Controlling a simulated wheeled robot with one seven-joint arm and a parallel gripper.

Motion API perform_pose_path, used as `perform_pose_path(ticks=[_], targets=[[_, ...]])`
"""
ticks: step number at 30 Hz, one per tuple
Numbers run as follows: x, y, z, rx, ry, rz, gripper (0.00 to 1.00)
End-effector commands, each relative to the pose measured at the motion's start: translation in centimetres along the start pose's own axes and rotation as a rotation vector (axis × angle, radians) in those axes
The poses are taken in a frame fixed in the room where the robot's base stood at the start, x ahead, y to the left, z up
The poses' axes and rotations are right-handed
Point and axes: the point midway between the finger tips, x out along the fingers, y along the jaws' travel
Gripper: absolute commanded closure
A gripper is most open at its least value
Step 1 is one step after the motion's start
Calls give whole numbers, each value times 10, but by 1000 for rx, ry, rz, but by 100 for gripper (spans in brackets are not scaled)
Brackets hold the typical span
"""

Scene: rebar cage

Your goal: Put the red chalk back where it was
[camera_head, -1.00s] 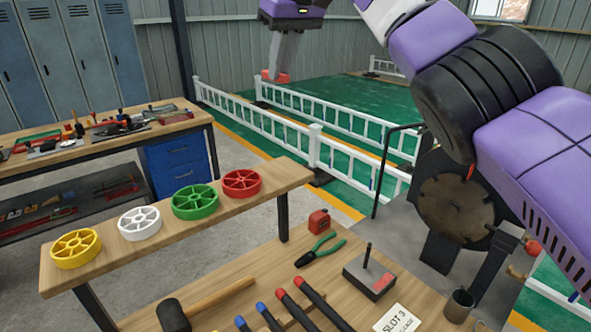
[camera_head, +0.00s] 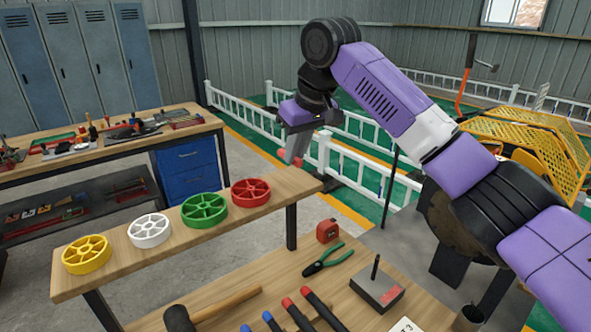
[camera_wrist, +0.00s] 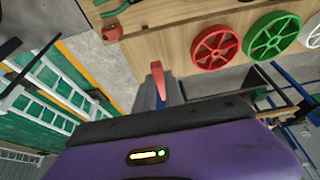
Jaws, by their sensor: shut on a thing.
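I cannot make out a marked place for the chalk.
The narrow bench (camera_head: 165,252) carries yellow (camera_head: 87,254), white (camera_head: 149,230), green (camera_head: 204,209) and red (camera_head: 251,192) wheels. The front table holds a red tape measure (camera_head: 328,231), green pliers (camera_head: 324,260), a block with a spike (camera_head: 377,288), a hammer (camera_head: 178,318) and tipped sticks (camera_head: 312,302).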

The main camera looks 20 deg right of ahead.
Motion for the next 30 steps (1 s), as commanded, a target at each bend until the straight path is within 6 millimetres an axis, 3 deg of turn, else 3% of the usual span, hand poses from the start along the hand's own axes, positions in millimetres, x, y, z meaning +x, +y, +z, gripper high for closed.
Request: perform_pose_path(ticks=[8, 15, 27, 28, 30], targets=[[18, 0, 7, 0, -1, 1, 100], [47, 0, 19, -1, 0, 0, 100], [52, 0, 21, 0, 1, 1, 100], [52, 0, 21, -1, 1, 1, 81], [52, 0, 21, -1, 1, 1, 67]])
